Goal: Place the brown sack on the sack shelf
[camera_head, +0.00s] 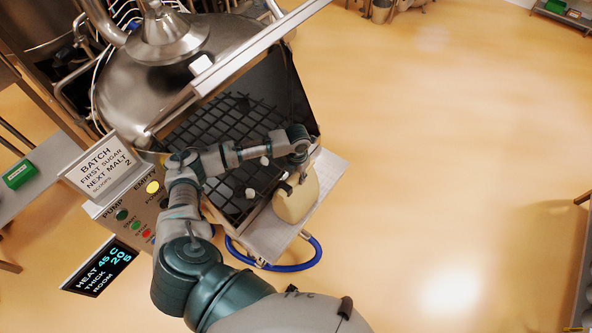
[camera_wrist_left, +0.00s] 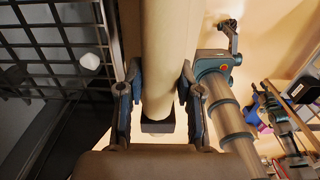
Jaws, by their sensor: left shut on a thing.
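The brown sack (camera_head: 297,200), pale tan in the head view, is at the right edge of the hopper, over the metal shelf (camera_head: 328,172). My left arm reaches across the hopper grid, and my left gripper (camera_head: 292,184) is shut on the sack's upper part. In the left wrist view, the two fingers of the gripper (camera_wrist_left: 158,92) stand on either side of tan material of the sack (camera_wrist_left: 170,45). I cannot tell whether the sack's underside rests on the shelf. My right gripper is not in view.
The open hopper has a dark grid (camera_head: 225,130) with a few white lumps (camera_head: 250,193) on it. A steel vessel (camera_head: 150,75) stands behind it, and a button panel (camera_head: 135,215) is at the left. A blue hose (camera_head: 290,268) loops below the shelf.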

